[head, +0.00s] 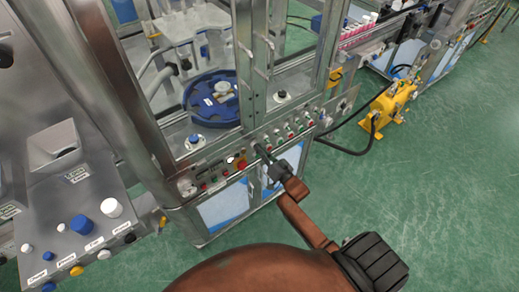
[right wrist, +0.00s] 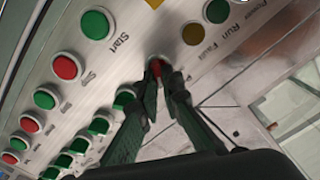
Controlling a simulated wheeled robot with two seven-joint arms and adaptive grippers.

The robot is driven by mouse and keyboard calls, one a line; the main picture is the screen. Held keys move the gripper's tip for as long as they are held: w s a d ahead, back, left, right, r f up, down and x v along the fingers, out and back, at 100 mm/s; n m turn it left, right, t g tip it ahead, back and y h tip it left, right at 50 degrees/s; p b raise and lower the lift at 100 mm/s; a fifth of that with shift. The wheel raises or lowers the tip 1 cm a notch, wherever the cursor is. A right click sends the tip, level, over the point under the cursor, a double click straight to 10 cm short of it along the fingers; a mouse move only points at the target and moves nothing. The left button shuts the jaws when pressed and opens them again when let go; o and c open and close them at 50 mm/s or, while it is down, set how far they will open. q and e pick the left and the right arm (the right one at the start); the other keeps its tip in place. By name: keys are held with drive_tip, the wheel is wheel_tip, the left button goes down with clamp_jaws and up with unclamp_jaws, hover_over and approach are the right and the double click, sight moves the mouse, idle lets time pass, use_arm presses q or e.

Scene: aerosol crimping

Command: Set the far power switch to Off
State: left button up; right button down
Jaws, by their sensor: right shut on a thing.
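My right gripper (head: 262,152) is at the front control panel of the machine in the head view. In the right wrist view its two dark fingers (right wrist: 160,80) come together on a small red-topped knob (right wrist: 156,66) on the panel. The fingers hide most of this knob, and I cannot read a label on it. The word Power shows near the top right of the wrist view, by a dark green lamp (right wrist: 216,11). I cannot tell for sure whether the held knob is the far power switch. My left gripper is not in view.
Green Start buttons (right wrist: 95,25) and red buttons (right wrist: 66,66) lie close to the fingers. A red emergency button (head: 240,164) sits on the panel further left. A yellow pump (head: 388,112) stands on the green floor, which is open at the right.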

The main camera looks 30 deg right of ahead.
drive_tip(key=shift+n, duration=0.3)
drive_tip(key=n, duration=0.3)
drive_tip(key=n+p, duration=0.1)
drive_tip(key=n, duration=0.3)
drive_tip(key=a+n, duration=0.1)
drive_tip(key=n, duration=0.3)
idle(0.5)
drive_tip(key=c, duration=2.1)
unclamp_jaws()
